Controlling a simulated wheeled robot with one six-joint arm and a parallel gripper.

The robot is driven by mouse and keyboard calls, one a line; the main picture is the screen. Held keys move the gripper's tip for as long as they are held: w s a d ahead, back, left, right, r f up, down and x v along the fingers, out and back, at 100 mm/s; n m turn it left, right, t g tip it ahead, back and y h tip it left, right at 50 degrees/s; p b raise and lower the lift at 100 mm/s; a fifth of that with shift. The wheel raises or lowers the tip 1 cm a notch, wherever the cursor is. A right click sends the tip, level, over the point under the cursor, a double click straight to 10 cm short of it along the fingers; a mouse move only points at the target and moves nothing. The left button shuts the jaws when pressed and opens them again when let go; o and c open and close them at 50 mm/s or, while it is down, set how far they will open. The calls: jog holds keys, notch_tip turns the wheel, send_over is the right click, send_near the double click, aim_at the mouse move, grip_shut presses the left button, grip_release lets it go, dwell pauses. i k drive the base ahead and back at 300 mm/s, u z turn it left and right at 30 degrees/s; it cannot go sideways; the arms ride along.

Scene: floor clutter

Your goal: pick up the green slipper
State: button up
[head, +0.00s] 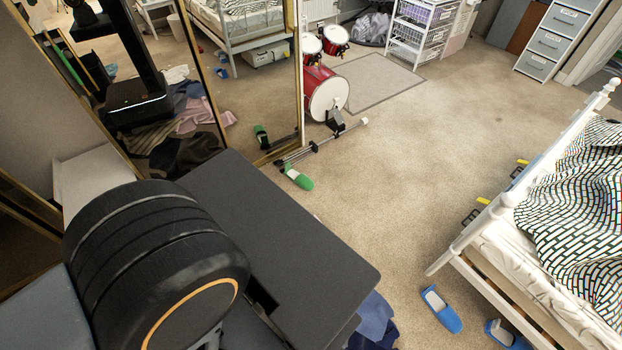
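The green slipper (298,177) lies on the carpet just beyond my dark body, near the foot of the mirror's gold frame. Its toe end is bright green and points down and right. Its other end lies close to a thin black and silver stand. A green shape in the mirror looks like its reflection. A large black part of my arm fills the lower left. My gripper is not in view.
A red drum set (326,92) stands beyond the slipper by a grey rug (370,82). The black stand (318,146) lies along the floor. Blue slippers (441,308) lie near the white bed (462,248) at right. Open carpet (400,170) spans the middle.

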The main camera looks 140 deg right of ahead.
aim_at(303, 181)
jog(key=z, duration=0.75)
jog(key=k, duration=1.05)
jog(key=z, duration=1.8)
jog(key=i, duration=1.35)
jog(key=z, duration=1.55)
jog(key=i, duration=1.4)
jog(key=z, duration=0.65)
